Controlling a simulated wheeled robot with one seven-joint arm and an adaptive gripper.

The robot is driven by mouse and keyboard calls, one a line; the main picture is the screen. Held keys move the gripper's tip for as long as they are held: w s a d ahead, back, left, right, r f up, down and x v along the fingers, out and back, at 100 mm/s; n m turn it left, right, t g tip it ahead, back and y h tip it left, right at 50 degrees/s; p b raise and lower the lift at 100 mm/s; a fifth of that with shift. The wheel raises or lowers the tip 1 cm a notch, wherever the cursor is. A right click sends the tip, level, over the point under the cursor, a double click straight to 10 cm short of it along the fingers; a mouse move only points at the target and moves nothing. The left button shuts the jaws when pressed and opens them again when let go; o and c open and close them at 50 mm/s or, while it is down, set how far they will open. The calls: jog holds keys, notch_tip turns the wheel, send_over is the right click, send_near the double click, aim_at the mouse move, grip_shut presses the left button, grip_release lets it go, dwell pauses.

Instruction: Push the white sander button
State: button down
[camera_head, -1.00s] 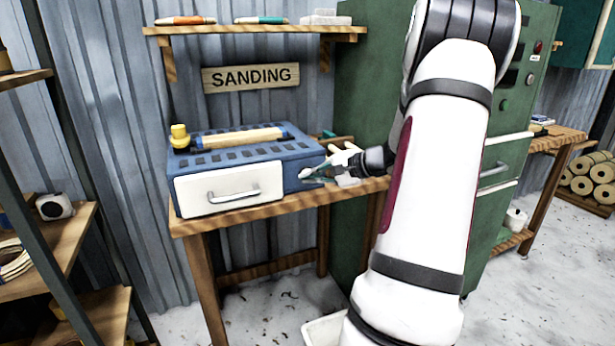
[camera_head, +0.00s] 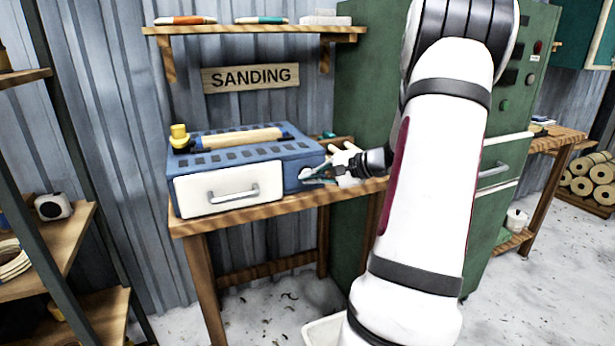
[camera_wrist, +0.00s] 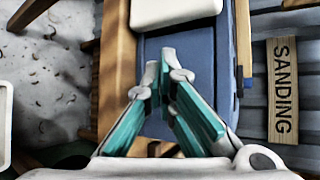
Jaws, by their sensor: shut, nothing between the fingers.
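The sander is a blue box (camera_head: 300,174) with a white drawer front (camera_head: 222,192) and a slotted top. It stands on a wooden table (camera_head: 215,222). My gripper (camera_head: 306,174) is at the sander's right side, its tips touching or very near the blue wall; I cannot tell which. In the wrist view my teal-padded fingers (camera_wrist: 160,72) are shut, with nothing between them, in front of the blue side (camera_wrist: 197,62). The white drawer front (camera_wrist: 176,10) is at the top there. I cannot make out a white button; it may be hidden by the fingertips.
A shelf (camera_head: 255,32) and a SANDING sign (camera_head: 251,77) are above. A green cabinet (camera_head: 365,70) stands behind my arm. A shelf rack (camera_head: 75,235) is at left.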

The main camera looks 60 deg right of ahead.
jog(key=s+a, duration=0.3)
jog(key=s, duration=0.2)
jog(key=shift+b, duration=0.4)
jog(key=shift+a, duration=0.15)
dwell(0.4)
jog(key=a+r+n+g+y, duration=0.1)
jog(key=a+n+g+y, duration=0.15)
jog(key=a, duration=0.75)
jog(key=w+a+r+n+g+y, duration=0.1)
jog(key=a+r+n+g, duration=0.2)
jog(key=a, duration=0.6)
jog(key=a+n+g+y, duration=0.15)
jog(key=a+n, duration=0.25)
jog(key=a, duration=0.6)
jog(key=s+a+n+g+h, duration=0.2)
jog(key=s+a+n+g, duration=0.25)
jog(key=s+a, duration=0.4)
jog(key=s+a+n+h, duration=0.1)
jog(key=s+n+h, duration=0.45)
jog(key=s, duration=0.55)
notch_tip(320, 180, up, 18)
jog(key=t+p, duration=0.3)
jog(key=p, duration=1.4)
jog(key=shift+w+a+r+y, duration=0.15)
jog(key=shift+w+a+y, duration=0.1)
jog(key=shift+y, duration=0.1)
